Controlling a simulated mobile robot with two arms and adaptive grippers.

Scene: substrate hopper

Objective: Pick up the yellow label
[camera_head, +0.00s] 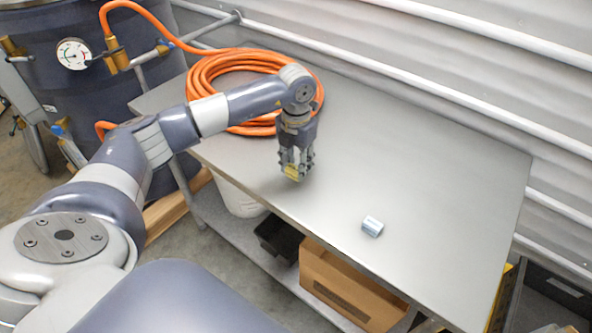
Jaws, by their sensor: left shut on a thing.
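My left gripper (294,170) points down over the left part of the grey metal table (445,165). It is shut on the yellow label (292,173), a small yellow piece that shows at its fingertips. The fingers hide much of the label. I cannot tell whether the label touches the tabletop or hangs just above it. My right gripper is not in view.
A coiled orange hose (205,75) lies behind my arm. A cardboard box (345,285) and a black bin (276,238) sit below. The table's right side is clear.

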